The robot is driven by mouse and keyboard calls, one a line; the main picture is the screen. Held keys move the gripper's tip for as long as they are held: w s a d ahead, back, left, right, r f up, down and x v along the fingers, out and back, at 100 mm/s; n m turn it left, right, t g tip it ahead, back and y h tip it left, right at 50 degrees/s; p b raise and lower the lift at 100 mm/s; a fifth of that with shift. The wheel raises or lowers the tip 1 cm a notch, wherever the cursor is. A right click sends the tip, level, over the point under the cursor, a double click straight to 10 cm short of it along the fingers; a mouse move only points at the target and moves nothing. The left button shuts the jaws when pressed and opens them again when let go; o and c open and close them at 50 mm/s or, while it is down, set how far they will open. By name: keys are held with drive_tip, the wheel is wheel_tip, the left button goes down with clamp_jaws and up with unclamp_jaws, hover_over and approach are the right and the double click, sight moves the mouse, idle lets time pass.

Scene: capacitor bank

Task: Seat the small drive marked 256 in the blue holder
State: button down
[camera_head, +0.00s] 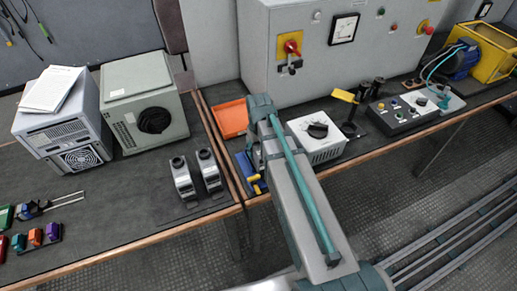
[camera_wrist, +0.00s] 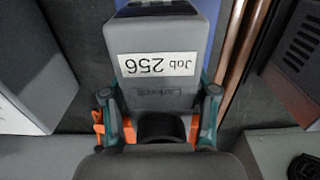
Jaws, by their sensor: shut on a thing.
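The grey drive with the white label "Job 256" (camera_wrist: 160,40) fills the upper middle of the wrist view, its label upside down. My gripper (camera_wrist: 160,108) is shut on it, a teal finger at each side. In the head view my arm hides the gripper and the drive. A blue piece (camera_head: 244,166) with yellow parts beside it lies at the bench's front edge, left of my arm and partly behind it. It may be the blue holder; I cannot tell its inside.
An orange tray (camera_head: 230,118) lies behind the blue piece. A white box with a black knob (camera_head: 318,137) stands right of my arm. Two grey upright devices (camera_head: 183,180) stand on the left bench, before a grey-green case (camera_head: 145,105). A large grey cabinet (camera_head: 330,75) stands behind.

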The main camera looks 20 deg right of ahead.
drive_tip(key=shift+c, duration=1.2)
unclamp_jaws()
drive_tip(key=shift+r, duration=0.1)
wheel_tip(320, 180, up, 12)
drive_tip(key=shift+f, duration=0.1)
